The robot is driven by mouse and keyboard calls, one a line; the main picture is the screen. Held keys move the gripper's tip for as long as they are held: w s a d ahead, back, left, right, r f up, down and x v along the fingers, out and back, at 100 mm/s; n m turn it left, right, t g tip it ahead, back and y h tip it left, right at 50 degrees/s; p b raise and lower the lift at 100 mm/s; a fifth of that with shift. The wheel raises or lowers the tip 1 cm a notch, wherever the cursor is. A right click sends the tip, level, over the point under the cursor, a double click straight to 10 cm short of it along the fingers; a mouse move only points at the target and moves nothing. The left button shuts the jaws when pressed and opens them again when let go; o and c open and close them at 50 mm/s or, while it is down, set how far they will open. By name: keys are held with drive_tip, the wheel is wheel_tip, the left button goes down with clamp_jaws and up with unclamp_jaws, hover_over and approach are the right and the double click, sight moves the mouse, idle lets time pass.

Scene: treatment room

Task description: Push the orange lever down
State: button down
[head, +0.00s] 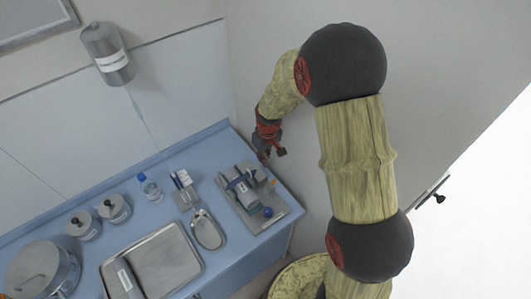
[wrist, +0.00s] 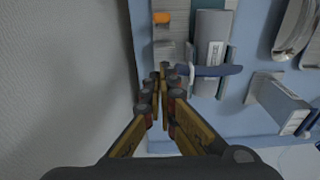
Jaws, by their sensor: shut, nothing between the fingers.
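The orange lever (wrist: 161,18) shows as a small orange tip near the top of the wrist view. In the head view it is a tiny orange spot (head: 273,182) on the right side of a grey device (head: 244,187), which stands on a metal plate at the counter's right end. My gripper (wrist: 167,75) is shut and empty. Its fingertips are close to the device's edge and apart from the orange tip in the wrist picture.
A white wall (wrist: 65,70) is close to the left of my gripper in the wrist view. A blue strap or bar (wrist: 212,71) crosses the device. A kidney dish (head: 208,232), a metal tray (head: 172,262), a bottle (head: 151,188) and jars (head: 114,208) stand to the left.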

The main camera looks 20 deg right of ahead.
drive_tip(key=shift+s+d+f, duration=0.2)
drive_tip(key=shift+s+f, duration=0.35)
drive_tip(key=shift+f, duration=0.15)
drive_tip(key=shift+s+d+f, duration=0.15)
drive_tip(key=shift+s+f, duration=0.35)
drive_tip(key=shift+f, duration=0.25)
drive_tip(key=shift+s+d+f, duration=0.2)
drive_tip(key=shift+s+f, duration=0.35)
drive_tip(key=shift+f, duration=0.15)
drive_tip(key=shift+s+f+b, duration=0.1)
drive_tip(key=shift+b, duration=0.4)
drive_tip(key=shift+b, duration=0.35)
drive_tip(key=shift+s+t, duration=0.2)
drive_tip(key=shift+t, duration=0.1)
drive_tip(key=shift+w+b, duration=0.1)
drive_tip(key=shift+b, duration=0.3)
